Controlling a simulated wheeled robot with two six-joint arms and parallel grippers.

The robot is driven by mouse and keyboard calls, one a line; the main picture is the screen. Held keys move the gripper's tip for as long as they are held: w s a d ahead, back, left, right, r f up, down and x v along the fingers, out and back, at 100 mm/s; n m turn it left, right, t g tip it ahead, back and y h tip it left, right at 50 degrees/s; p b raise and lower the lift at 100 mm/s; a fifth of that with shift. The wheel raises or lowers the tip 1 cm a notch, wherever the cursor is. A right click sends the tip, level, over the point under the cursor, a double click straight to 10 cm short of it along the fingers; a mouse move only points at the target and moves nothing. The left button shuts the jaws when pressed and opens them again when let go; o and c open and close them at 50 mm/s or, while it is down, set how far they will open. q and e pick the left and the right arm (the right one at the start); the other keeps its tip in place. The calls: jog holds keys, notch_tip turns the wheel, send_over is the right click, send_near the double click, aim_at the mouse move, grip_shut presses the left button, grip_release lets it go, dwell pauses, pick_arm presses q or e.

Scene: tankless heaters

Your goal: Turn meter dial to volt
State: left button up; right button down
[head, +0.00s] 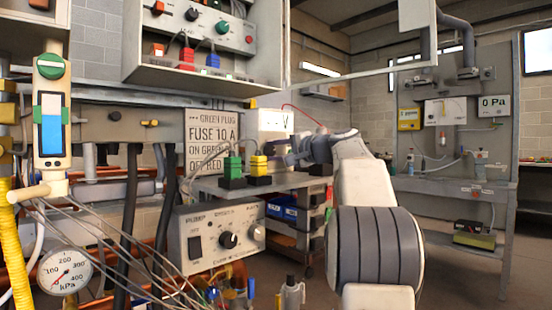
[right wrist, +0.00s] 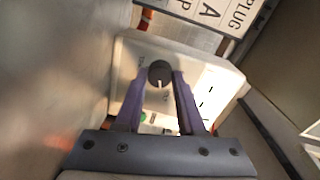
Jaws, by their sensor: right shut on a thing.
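The two purple fingers of my right gripper (right wrist: 161,80) are shut on the dial, one on each side. A pale pointer line on the dial points down in that view. The small marks around it are too blurred to read. My left gripper is not in view.
Green (head: 232,168) and yellow (head: 259,166) plugs stand left of my right gripper. A sign (head: 212,139) hangs behind them. A pump control box (head: 217,236) and a pressure gauge (head: 65,271) are in front, with loose wires nearby. Open floor lies to the right.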

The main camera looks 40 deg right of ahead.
jog(key=shift+f+n, duration=0.2)
jog(key=shift+n, duration=0.4)
jog(key=shift+a+b, duration=0.1)
jog(key=shift+b, duration=0.25)
jog(key=c, duration=0.5)
grip_release()
jog(key=shift+r, duration=0.1)
jog(key=shift+s, duration=0.1)
jog(key=s, duration=1)
jog(key=shift+d+r, duration=0.3)
jog(key=shift+d, duration=0.05)
jog(key=shift+s, duration=0.1)
